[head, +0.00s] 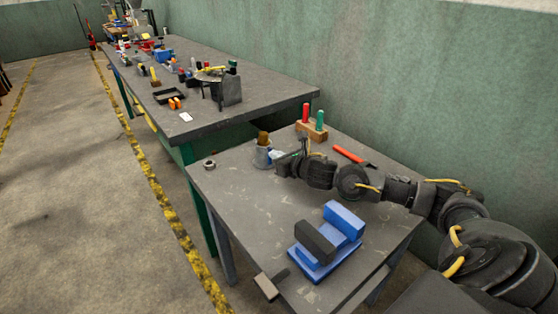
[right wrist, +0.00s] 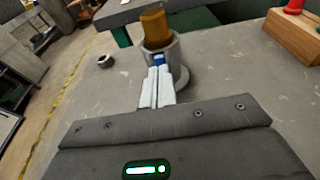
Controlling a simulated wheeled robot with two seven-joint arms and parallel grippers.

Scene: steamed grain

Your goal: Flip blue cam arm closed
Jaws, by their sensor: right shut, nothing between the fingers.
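The blue cam arm (right wrist: 159,59) shows as a small blue patch on the near side of a grey cup-shaped fixture (right wrist: 178,73). A brown cylinder (right wrist: 153,27) stands upright in the fixture. In the head view the fixture (head: 261,158) is at the back left of the near table, with the brown cylinder (head: 263,138) on top. My right gripper (right wrist: 158,72) is shut and empty, with its pale fingertips right at the blue patch. I cannot tell whether they touch it. The fingers hide most of the cam arm. My left gripper is not in view.
A blue vise (head: 345,222) stands at the front of the near table (head: 235,205). A metal nut (head: 209,164) lies left of the fixture. A wooden block (head: 311,131) with red and green pegs and an orange-handled tool (head: 348,154) lie along the back. The table's left middle is clear.

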